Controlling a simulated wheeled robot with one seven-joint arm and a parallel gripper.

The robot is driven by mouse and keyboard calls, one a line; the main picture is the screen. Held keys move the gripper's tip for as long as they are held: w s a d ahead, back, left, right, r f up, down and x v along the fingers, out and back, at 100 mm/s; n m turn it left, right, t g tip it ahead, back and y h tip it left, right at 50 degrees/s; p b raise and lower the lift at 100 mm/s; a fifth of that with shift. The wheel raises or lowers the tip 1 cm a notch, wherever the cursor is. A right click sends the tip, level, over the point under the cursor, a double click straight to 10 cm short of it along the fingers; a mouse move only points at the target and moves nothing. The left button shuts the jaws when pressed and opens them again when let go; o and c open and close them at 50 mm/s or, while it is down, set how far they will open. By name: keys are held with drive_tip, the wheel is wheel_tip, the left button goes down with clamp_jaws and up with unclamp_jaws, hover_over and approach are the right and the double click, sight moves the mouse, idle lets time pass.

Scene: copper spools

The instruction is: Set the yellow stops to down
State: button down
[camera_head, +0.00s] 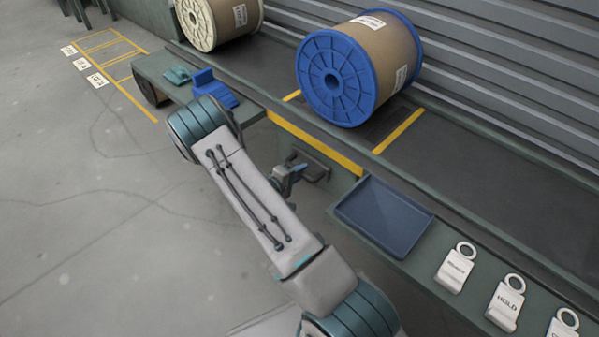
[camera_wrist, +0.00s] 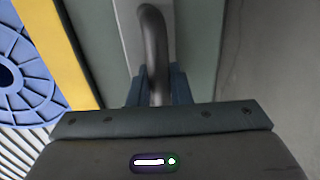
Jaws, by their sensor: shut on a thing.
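A long yellow bar (camera_head: 315,143) runs along the front edge of the bench, in front of the blue spool. It also shows as a yellow band at the left in the wrist view (camera_wrist: 58,50). I cannot tell whether it is raised or lowered. Below it, a dark bent handle (camera_head: 319,174) sits on a plate on the bench front. My gripper (camera_head: 294,171) is at this handle. In the wrist view the gripper's fingers (camera_wrist: 158,90) are shut on the handle (camera_wrist: 153,45), one on each side. Shorter yellow strips (camera_head: 398,131) lie beside the blue spool.
The blue-flanged spool (camera_head: 332,80) and a cream-flanged spool (camera_head: 197,22) stand on the dark track. A blue block (camera_head: 215,88) and a teal cloth (camera_head: 178,75) lie on the left shelf. An empty tray (camera_head: 385,215) and tags (camera_head: 507,300) are at right. The left floor is open.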

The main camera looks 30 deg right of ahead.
drive_tip(key=shift+f, duration=0.3)
drive_tip(key=c, duration=1.4)
unclamp_jaws()
drive_tip(key=shift+f, duration=0.1)
drive_tip(key=shift+s+a+r, duration=0.1)
drive_tip(key=shift+a+r, duration=0.15)
drive_tip(key=shift+a, duration=0.05)
drive_tip(key=p+v, duration=0.3)
drive_tip(key=v, duration=1)
drive_tip(key=shift+p, duration=0.3)
